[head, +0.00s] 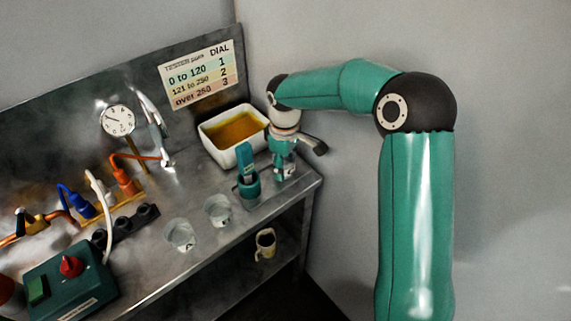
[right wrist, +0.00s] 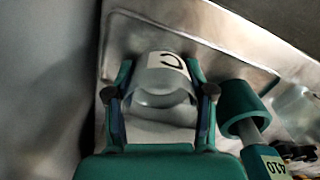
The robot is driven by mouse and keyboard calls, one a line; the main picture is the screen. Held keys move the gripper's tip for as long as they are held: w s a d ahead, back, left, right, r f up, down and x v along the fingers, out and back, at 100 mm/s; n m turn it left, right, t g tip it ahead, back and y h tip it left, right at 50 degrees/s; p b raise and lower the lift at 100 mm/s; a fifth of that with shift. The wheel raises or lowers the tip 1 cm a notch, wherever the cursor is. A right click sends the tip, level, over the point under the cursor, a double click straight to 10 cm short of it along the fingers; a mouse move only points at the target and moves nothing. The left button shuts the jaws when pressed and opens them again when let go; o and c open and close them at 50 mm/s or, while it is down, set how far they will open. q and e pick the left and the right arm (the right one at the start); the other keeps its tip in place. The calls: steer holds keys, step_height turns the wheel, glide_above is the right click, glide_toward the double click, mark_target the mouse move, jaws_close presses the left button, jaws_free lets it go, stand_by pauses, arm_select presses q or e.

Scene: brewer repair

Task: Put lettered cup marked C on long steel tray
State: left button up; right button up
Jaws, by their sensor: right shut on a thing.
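My right gripper (head: 284,174) points down near the right end of the steel bench. In the right wrist view, its two fingers (right wrist: 160,93) are shut on a clear cup (right wrist: 158,105) with a black C on a white label. My gripper mostly hides this cup in the head view. Below the cup is a steel surface with a raised rim (right wrist: 122,17); I cannot tell whether this is the long steel tray or the bench top, nor whether the cup touches it. My left gripper is out of view.
A teal holder (head: 248,188) stands close to the left of my right gripper. Two clear cups, one nearer (head: 180,236) and one farther (head: 217,211), stand on the bench. A white basin (head: 222,153) of orange liquid is behind. A mug (head: 265,244) sits on the lower shelf.

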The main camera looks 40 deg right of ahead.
steer(key=o, duration=1.2)
steer(key=shift+f, duration=0.1)
step_height(320, 180, up, 12)
stand_by(0.4)
